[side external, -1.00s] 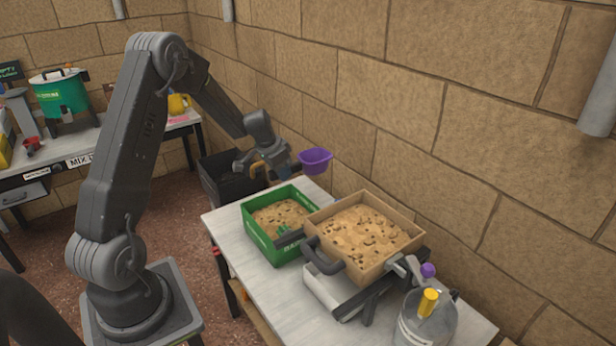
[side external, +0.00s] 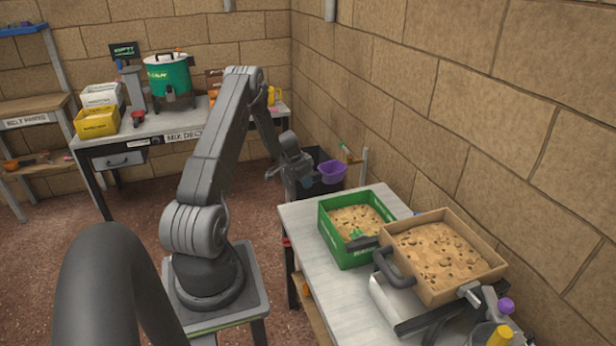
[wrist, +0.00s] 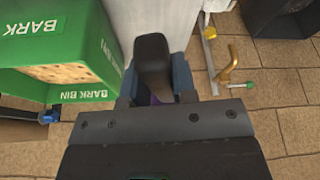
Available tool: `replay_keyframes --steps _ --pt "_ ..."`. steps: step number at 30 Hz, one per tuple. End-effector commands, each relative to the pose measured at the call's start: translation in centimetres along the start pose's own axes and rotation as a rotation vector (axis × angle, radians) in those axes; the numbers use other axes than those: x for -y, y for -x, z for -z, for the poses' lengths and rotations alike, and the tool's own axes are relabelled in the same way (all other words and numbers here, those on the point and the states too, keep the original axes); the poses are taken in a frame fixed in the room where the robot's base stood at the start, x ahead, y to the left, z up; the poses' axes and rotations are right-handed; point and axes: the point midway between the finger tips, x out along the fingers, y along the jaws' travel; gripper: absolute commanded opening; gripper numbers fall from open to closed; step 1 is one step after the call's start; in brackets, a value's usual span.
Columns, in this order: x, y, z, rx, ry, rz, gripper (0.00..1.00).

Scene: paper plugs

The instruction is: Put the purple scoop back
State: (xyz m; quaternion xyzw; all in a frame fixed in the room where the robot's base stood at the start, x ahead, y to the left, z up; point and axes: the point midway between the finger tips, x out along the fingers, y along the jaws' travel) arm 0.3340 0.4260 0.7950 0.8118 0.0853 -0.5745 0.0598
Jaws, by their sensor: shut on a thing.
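The purple scoop (side external: 332,172) is held up beyond the far end of the near table, in front of the dark bin in the side view. My gripper (side external: 308,180) is shut on its handle. In the wrist view the dark handle (wrist: 152,58) stands between the jaws, and only a sliver of the purple bowl shows below it. The rest of the bowl is hidden there by the gripper body.
The green bark bin (side external: 330,228) and a tan box of bark (side external: 448,297) stand on the near table (side external: 335,290). A dark bin (side external: 312,160) stands beyond its far end. A brass hook (wrist: 229,62) shows in the wrist view. A brick wall runs along the right.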

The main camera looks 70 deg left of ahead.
Motion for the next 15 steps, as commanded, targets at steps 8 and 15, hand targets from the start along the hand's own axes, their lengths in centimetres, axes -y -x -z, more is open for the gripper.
replay_keyframes --steps 8,15 --pt "-0.1 -3.1 -1.1 0.001 0.000 -0.001 0.02" --pt "-0.1 -5.7 -2.0 0.001 0.000 -0.001 0.02"
